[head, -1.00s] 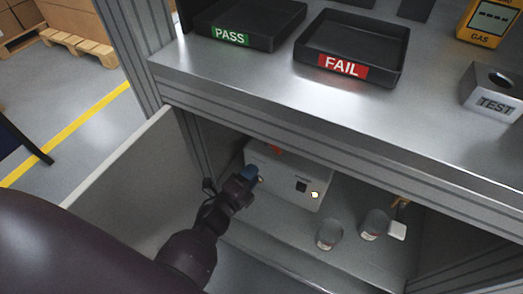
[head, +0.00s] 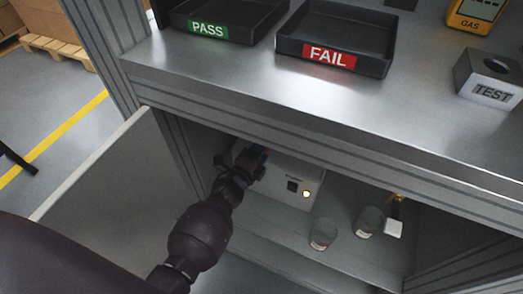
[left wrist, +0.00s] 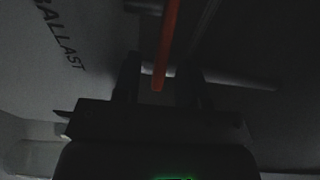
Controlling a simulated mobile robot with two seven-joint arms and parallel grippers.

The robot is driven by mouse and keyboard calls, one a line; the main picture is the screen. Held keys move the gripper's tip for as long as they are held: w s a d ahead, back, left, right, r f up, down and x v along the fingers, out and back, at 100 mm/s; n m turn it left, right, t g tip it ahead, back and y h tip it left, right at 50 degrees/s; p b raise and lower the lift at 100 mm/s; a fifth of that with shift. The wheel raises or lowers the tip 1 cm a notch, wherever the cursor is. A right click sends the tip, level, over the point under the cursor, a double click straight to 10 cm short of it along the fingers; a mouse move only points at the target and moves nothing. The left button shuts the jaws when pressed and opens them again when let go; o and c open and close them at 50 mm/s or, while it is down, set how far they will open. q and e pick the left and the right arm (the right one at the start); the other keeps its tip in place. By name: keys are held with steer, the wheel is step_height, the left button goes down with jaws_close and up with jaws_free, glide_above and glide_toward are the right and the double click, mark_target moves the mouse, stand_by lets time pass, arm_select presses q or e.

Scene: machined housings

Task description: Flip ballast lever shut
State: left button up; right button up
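The white ballast box (head: 298,182) stands on the shelf inside the cabinet, with a dark switch and a lit round light on its front. The BALLAST label (left wrist: 62,35) shows on a pale surface in the left wrist view. The red-orange lever (left wrist: 166,45) hangs down in that view, its tip between my left gripper's fingers. My left gripper (left wrist: 160,82) is open, with gaps on both sides of the lever. In the head view my left gripper (head: 252,160) is at the box's left end and hides part of it. My right gripper is not in view.
Two glass jars (head: 368,222) (head: 322,234) stand right of the box, near a small white block (head: 393,228). The cabinet door (head: 105,190) is open at left. The worktop (head: 225,70) overhangs the shelf and carries the PASS tray (head: 207,29) and FAIL tray (head: 330,57).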

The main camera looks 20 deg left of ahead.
arm_select(q)
jaws_close()
stand_by(0.3)
